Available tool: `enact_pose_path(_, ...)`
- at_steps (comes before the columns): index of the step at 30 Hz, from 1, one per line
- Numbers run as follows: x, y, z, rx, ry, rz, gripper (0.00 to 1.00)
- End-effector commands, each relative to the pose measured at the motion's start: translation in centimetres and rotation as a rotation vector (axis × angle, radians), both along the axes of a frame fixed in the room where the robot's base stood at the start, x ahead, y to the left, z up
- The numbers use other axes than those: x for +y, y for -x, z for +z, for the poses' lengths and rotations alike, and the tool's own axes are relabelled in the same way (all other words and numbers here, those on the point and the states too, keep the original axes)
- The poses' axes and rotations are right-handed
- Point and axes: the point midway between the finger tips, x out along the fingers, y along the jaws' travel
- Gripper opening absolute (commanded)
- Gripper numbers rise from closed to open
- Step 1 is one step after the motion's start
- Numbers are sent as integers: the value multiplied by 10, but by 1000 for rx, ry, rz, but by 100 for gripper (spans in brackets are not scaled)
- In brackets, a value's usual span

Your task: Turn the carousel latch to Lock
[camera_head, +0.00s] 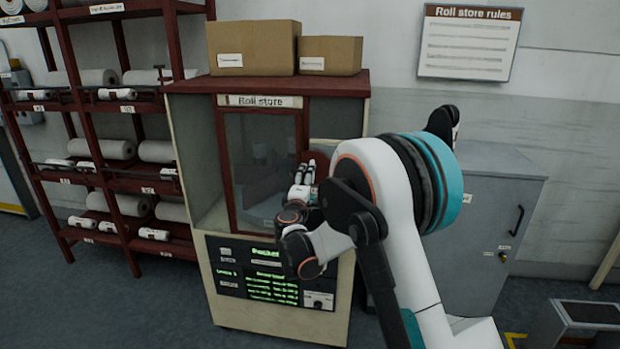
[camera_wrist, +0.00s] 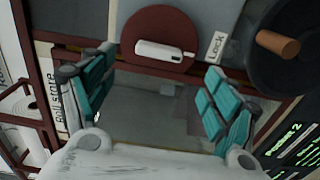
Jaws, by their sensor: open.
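The latch is a dark red disc (camera_wrist: 158,22) with a white bar handle (camera_wrist: 158,48) in the wrist view. The bar lies nearly level in that picture, its right end towards a white label reading Lock (camera_wrist: 216,47). My gripper (camera_wrist: 158,64) is open, with a teal-padded finger on either side below the disc and nothing between them. The bar appears just beyond the fingertips, apart from both pads. In the head view my gripper (camera_head: 304,172) is in front of the roll store cabinet (camera_head: 187,130), at the right edge of its door, and hides most of the latch.
A dark round part with an orange-brown peg (camera_wrist: 278,43) is close on the right in the wrist view. A panel with green text (camera_head: 270,285) is below the door. Cardboard boxes (camera_head: 255,45) stand on top. A roll shelf (camera_head: 130,105) is left, a grey cabinet (camera_head: 500,225) right.

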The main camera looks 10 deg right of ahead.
Motion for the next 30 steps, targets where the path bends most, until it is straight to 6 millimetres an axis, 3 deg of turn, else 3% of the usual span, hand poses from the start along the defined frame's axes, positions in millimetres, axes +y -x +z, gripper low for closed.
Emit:
enact_pose_path(3,7,19,0,0,0,1,80)
enact_pose_path(9,11,35,0,0,0,0,80)
enact_pose_path(21,11,38,1,1,-4,-3,80)
enact_pose_path(26,-6,50,16,19,-65,-30,80)
enact_pose_path(30,-35,77,39,55,-184,-81,80)
